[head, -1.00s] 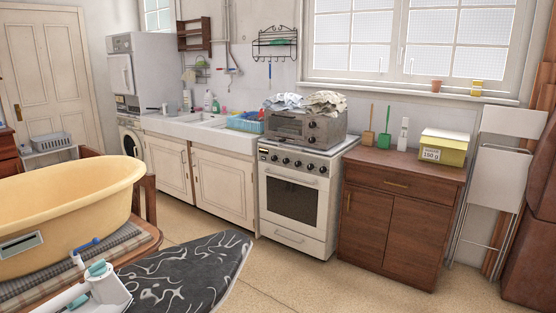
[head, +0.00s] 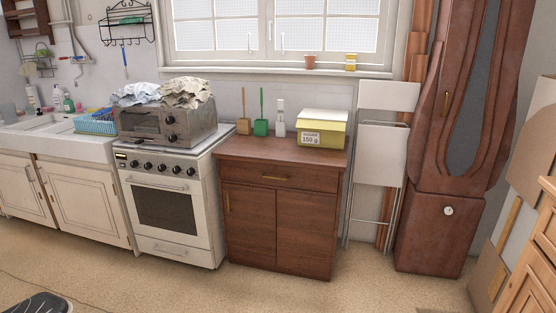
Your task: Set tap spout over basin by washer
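The white sink (head: 60,142) stands at the left edge, cut off by the frame. Part of a basin shows beside the blue dish rack (head: 97,124). The washer is out of the picture. Neither of my grippers shows.
A white stove (head: 168,208) with a toaster oven (head: 166,124) stands right of the sink. A brown cabinet (head: 277,222) holds a yellow box (head: 321,133). Open floor (head: 190,285) lies in front.

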